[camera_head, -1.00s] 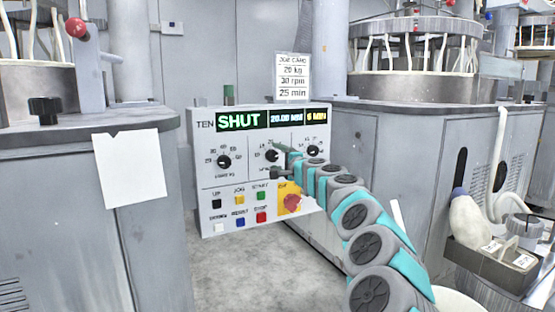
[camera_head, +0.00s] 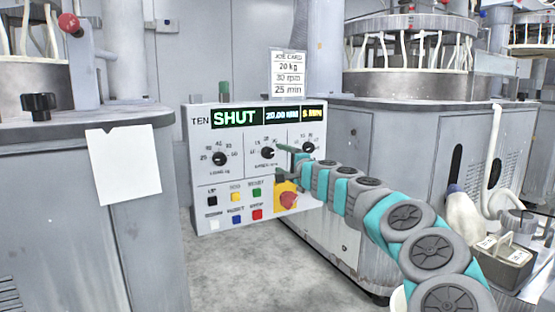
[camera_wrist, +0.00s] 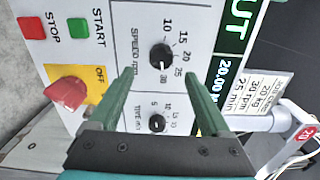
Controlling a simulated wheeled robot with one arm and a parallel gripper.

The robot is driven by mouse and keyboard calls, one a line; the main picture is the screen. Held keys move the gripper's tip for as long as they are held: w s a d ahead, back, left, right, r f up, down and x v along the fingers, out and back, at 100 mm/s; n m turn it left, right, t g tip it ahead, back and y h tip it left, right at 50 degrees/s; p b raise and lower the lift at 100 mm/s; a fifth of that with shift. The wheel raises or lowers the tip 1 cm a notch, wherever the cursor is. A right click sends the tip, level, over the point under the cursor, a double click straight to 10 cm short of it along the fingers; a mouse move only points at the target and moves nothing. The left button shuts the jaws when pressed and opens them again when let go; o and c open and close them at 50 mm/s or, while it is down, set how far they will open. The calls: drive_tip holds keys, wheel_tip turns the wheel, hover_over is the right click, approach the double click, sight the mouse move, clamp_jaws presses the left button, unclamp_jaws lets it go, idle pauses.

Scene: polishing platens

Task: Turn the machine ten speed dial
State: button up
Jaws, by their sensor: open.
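The machine ten panel (camera_head: 205,202) stands upright left of my arm. Its speed dial (camera_head: 267,153) is the middle of three black dials. In the wrist view the speed dial (camera_wrist: 161,57) sits just beyond my fingertips, and its white mark appears to point toward 30. My gripper (camera_wrist: 160,74) is open, with its two green fingers spread and nothing between the tips. The time dial (camera_wrist: 157,123) shows between the fingers, nearer the palm. In the head view my gripper (camera_head: 288,152) is in front of the panel, right of the speed dial.
A yellow plate with a red stop knob (camera_head: 287,198) is below the dials, close under my gripper. The load dial (camera_head: 220,159) is at the left. A job card (camera_head: 288,73) above reads 20 kg, 30 rpm, 25 min. Grey machines flank the panel.

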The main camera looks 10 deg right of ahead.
drive_tip(key=shift+v, duration=0.95)
drive_tip(key=shift+r, duration=0.1)
